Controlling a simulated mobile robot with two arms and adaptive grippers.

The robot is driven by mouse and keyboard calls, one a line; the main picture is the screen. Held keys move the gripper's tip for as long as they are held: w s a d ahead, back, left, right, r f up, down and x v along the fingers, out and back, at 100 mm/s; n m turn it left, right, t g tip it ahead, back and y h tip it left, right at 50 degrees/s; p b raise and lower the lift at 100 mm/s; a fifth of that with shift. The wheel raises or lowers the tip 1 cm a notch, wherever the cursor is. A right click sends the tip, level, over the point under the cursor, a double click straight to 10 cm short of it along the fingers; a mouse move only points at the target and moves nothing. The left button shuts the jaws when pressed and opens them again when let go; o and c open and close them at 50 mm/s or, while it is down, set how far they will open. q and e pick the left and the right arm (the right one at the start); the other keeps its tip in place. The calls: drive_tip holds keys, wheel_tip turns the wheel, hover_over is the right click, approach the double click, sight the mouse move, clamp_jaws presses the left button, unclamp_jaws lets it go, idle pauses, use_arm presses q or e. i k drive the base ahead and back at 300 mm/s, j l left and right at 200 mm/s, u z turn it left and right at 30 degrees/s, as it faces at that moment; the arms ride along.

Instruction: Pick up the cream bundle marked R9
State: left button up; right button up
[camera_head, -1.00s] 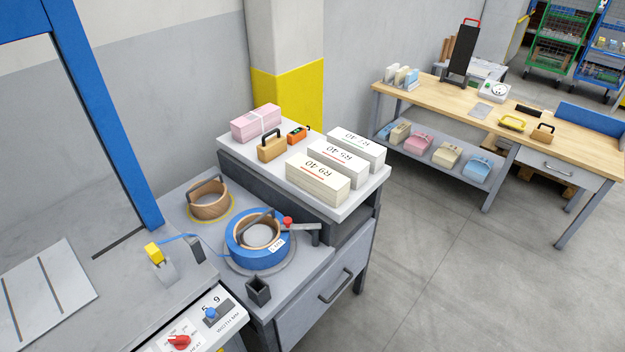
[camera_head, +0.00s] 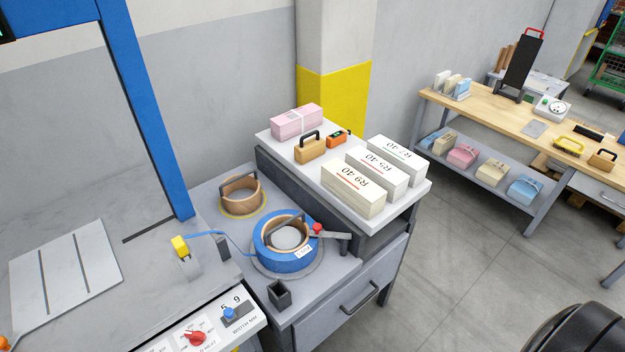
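The cream bundle marked R9-40 (camera_head: 353,188) lies on the white top of a raised shelf (camera_head: 405,210), at its front. Beside it, further back, lie a similar bundle marked R5-40 (camera_head: 377,172) and one marked R7-40 (camera_head: 399,159). The three sit in a row with narrow gaps. Neither of my grippers can be made out. A dark rounded part at the bottom right corner looks like part of my own arm, but no fingers show.
A pink strapped bundle (camera_head: 297,121), a wooden block with a handle (camera_head: 310,148) and an orange device (camera_head: 338,139) share the shelf top. A blue strap roll (camera_head: 287,243) stands in front, left of the shelf. A wooden workbench (camera_head: 510,110) is at right; open floor lies between.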

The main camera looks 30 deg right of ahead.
sight(365, 197)
drive_tip(key=l+u, duration=0.35)
drive_tip(key=l, duration=0.4)
drive_tip(key=l+u, duration=0.35)
drive_tip(key=l, duration=0.4)
drive_tip(key=k+l+u, duration=0.1)
drive_tip(key=l+u, duration=0.25)
drive_tip(key=l, duration=0.4)
